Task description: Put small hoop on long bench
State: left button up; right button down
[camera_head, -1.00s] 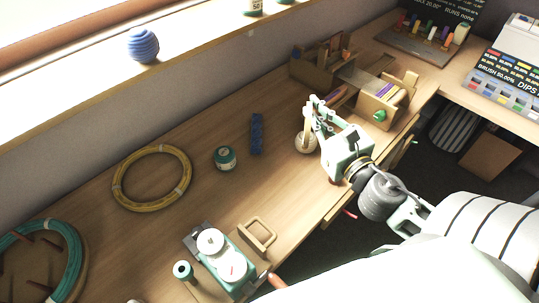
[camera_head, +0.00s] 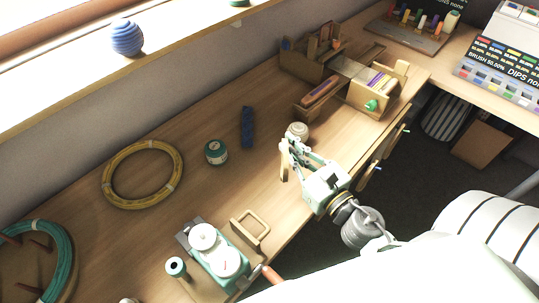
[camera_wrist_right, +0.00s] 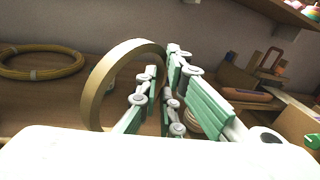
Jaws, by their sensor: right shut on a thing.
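My right gripper (camera_head: 291,152) is shut on the small hoop (camera_head: 284,165), held over the front part of the long bench (camera_head: 195,190). In the right wrist view the small hoop (camera_wrist_right: 95,88) is a tan ring standing upright between the green-and-white fingers (camera_wrist_right: 160,88). The fingers hide part of its right side. In the head view it shows nearly edge-on, as a thin tan strip. I cannot tell whether it touches the bench. My left gripper is not in view.
A larger yellow hoop (camera_head: 108,178) lies on the bench at left. A green tin (camera_head: 216,153), a dark blue strip (camera_head: 247,128) and a pale ball (camera_head: 298,131) stand near the gripper. A sewing device (camera_head: 215,254) is at the front; wooden boxes (camera_head: 375,90) are behind.

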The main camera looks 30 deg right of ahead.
jog(key=shift+w+a+f+b, duration=0.4)
jog(key=shift+w+f, duration=0.3)
jog(key=shift+f, duration=0.45)
jog(key=shift+w+a+f+b, duration=0.15)
jog(key=shift+w+a+f, duration=0.45)
jog(key=shift+f, duration=0.55)
jog(key=shift+w+a+f+b, duration=0.35)
jog(key=shift+w+f, duration=0.4)
jog(key=shift+f, duration=0.4)
jog(key=shift+f, duration=0.15)
jog(key=c, duration=1.9)
grip_release()
jog(key=shift+c, duration=0.2)
